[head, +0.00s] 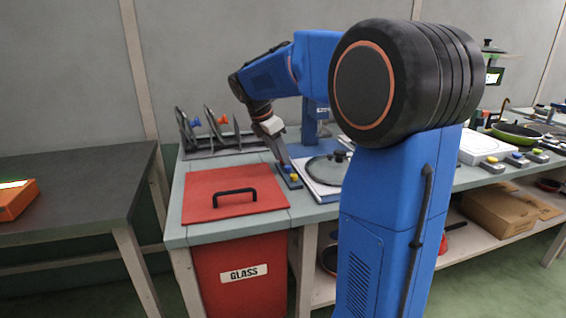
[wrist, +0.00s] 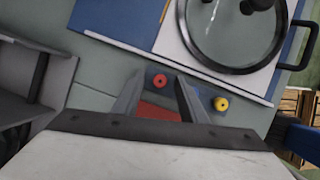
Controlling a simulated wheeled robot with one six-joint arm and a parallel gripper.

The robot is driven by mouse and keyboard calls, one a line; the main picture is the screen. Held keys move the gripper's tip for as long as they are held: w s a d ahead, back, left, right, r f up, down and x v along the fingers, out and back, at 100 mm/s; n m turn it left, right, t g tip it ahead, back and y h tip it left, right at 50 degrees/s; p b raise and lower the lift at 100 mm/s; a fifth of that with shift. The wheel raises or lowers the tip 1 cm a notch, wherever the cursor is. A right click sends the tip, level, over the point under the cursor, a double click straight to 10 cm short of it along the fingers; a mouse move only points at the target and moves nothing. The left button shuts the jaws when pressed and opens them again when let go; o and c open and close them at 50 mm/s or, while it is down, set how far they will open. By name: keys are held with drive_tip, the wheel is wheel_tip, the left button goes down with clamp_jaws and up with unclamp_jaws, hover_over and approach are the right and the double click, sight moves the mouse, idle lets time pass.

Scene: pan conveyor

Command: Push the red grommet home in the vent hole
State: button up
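The red grommet (wrist: 159,80), a small red ring with a dark centre, shows in the wrist view between my fingertips. I see space on both sides of it, so my gripper (wrist: 160,78) is open and not closed on it. A glass pan lid (wrist: 225,62) with a dark rim and knob lies just beyond, at the upper right of the wrist view. Its vent hole cannot be made out. In the head view my gripper (head: 286,161) points down left of the lid (head: 323,172); the grommet cannot be picked out there.
A blue block with a yellow knob (wrist: 221,104) stands just right of my fingers. A red bin lid with a black handle (head: 205,190) is at the left, above the GLASS bin. A rack (head: 195,146) stands behind. A dark table (head: 90,180) is farther left.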

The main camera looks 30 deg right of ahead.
clamp_jaws()
drive_tip(key=shift+r, duration=0.1)
